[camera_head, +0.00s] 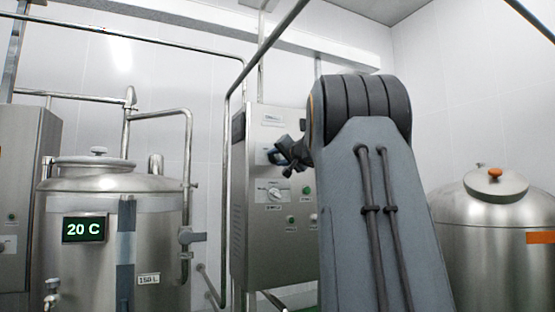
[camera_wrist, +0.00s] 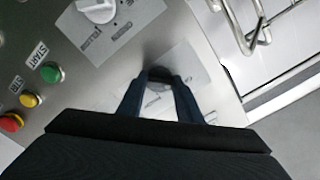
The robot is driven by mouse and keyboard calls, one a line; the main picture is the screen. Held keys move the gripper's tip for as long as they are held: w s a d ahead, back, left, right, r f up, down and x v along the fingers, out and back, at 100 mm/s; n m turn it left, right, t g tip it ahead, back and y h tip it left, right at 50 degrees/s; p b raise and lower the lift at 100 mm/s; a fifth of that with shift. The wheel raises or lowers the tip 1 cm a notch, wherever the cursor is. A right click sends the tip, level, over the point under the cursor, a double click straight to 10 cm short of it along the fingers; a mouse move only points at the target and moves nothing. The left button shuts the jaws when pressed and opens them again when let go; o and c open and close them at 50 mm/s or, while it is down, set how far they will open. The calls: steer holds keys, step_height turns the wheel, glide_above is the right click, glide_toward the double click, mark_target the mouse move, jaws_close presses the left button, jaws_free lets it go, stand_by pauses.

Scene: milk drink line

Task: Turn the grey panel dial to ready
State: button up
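The steel control panel (camera_head: 262,240) stands in the middle of the head view. My gripper (camera_head: 277,156) is at the upper part of its face, and its dark blue fingers (camera_wrist: 161,78) point at the panel in the wrist view. A dark grey dial (camera_wrist: 159,83) shows between the fingertips, in front of a pale label plate (camera_wrist: 203,88). The fingers stand on either side of it. Whether they press on it is unclear, and its pointer and marked positions cannot be read. In the head view the dial is hidden by the gripper.
A white dial (camera_head: 275,195) on its own plate sits below; it also shows in the wrist view (camera_wrist: 97,8). Green, yellow and red buttons (camera_wrist: 50,72) are close by. Steel tanks (camera_head: 85,230) stand left and right (camera_head: 490,250). A vertical pipe (camera_head: 225,190) runs left of the panel.

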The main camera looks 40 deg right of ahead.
steer(key=shift+m, duration=0.4)
steer(key=m+b, duration=0.1)
steer(key=m, duration=0.2)
steer(key=shift+b, duration=0.4)
steer(key=m, duration=0.4)
steer(key=shift+r, duration=0.15)
steer(key=m, duration=0.5)
steer(key=shift+r, duration=0.15)
steer(key=m+p, duration=0.1)
steer(key=m, duration=0.3)
steer(key=shift+r+m+p, duration=0.1)
steer(key=shift+m+p, duration=0.25)
steer(key=shift+m, duration=0.35)
steer(key=o, duration=1)
steer(key=shift+o, duration=0.2)
